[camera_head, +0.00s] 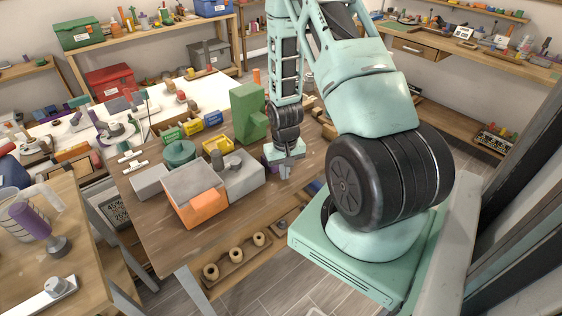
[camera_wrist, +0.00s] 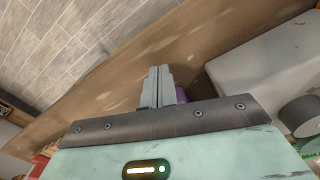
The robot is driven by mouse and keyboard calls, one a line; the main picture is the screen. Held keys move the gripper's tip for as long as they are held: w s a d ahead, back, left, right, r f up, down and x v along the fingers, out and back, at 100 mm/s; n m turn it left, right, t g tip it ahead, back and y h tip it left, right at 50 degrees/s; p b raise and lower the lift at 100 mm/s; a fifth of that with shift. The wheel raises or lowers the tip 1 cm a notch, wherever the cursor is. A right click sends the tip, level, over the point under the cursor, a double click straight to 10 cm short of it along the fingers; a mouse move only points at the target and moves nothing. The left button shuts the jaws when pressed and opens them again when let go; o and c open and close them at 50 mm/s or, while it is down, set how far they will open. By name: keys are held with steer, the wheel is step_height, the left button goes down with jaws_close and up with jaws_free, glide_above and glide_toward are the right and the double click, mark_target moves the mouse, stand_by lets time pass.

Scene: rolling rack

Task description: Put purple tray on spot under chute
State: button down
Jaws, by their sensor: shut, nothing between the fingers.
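My gripper (camera_head: 286,174) points down over the right edge of the wooden table, with its fingers together and empty. In the wrist view my gripper (camera_wrist: 158,72) shows two grey fingers side by side. A small purple thing (camera_head: 268,153) shows just left of my gripper, mostly hidden by it; I cannot tell whether it is the purple tray. A bit of purple (camera_wrist: 182,95) also shows beside the fingers in the wrist view, apart from their tips. I cannot pick out the chute or the spot under it for certain.
Left of my gripper, a grey block (camera_head: 241,174), an orange box with a grey top (camera_head: 203,207), a green dish (camera_head: 180,153) and a tall green block (camera_head: 248,112) crowd the table. The table's front strip (camera_head: 240,212) is bare. A shelf below holds several rolls.

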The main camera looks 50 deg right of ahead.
steer(key=shift+w+d+r+p, duration=0.1)
steer(key=shift+w+d+p, duration=0.15)
steer(key=shift+w+d, duration=0.3)
steer(key=shift+w+d+p, duration=0.25)
steer(key=shift+w+d, duration=0.05)
steer(key=shift+w, duration=0.45)
steer(key=w+d, duration=0.1)
steer(key=w, duration=0.1)
steer(key=w+d+b, duration=0.1)
steer(key=w, duration=0.1)
steer(key=w+d+b, duration=0.1)
steer(key=shift+w+d, duration=0.55)
